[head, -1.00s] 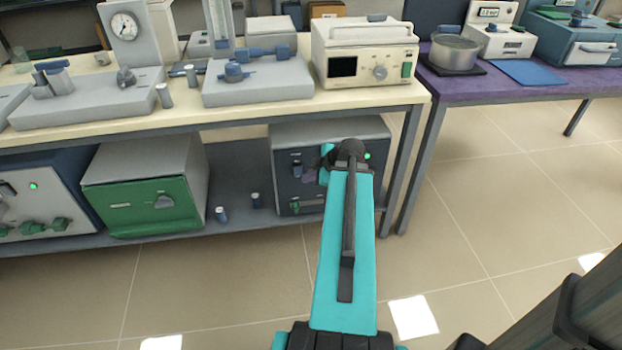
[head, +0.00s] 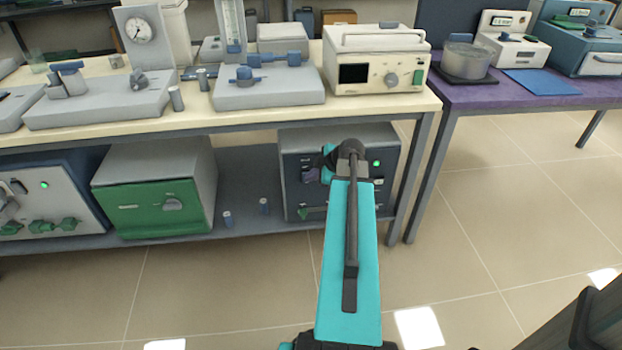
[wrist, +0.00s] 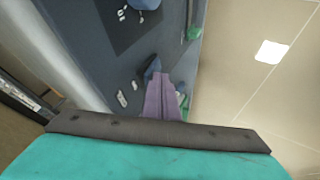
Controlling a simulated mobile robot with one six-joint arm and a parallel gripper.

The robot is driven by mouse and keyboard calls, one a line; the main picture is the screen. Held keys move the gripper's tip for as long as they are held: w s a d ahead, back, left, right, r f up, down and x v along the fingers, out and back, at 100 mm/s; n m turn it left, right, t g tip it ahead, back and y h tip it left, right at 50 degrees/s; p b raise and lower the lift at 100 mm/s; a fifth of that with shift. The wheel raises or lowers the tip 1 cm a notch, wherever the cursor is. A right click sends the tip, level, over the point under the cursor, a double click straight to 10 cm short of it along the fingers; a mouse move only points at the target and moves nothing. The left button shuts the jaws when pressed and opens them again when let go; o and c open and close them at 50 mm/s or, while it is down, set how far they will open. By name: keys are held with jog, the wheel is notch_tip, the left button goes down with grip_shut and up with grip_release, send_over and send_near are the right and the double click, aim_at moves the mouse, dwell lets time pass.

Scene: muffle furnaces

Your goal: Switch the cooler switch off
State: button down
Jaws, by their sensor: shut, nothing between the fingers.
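A grey unit with a dark front panel (head: 360,196) stands on the lower shelf, partly hidden behind my arm. A green light glows on its panel. No readable label names it as the cooler. In the wrist view the panel (wrist: 118,62) carries a small dark blue switch (wrist: 151,68), with pale marks beside it. My gripper (wrist: 158,80) has its purple fingers together and empty, with the tips right by this switch. I cannot tell whether they touch it. In the head view my gripper (head: 311,175) is small and partly hidden at the panel's left side.
A blue knob (wrist: 144,3) and a green part (wrist: 193,33) are also on the panel. A green-fronted furnace (head: 150,207) and two small cylinders stand to the left on the shelf. The bench top (head: 140,122) runs above my arm.

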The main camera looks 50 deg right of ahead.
jog(key=shift+w+d+r+p, duration=0.15)
jog(key=shift+w+p, duration=0.1)
jog(key=shift+p, duration=0.25)
jog(key=shift+r, duration=0.15)
jog(key=shift+r, duration=0.6)
jog(key=shift+s, duration=0.1)
dwell(0.5)
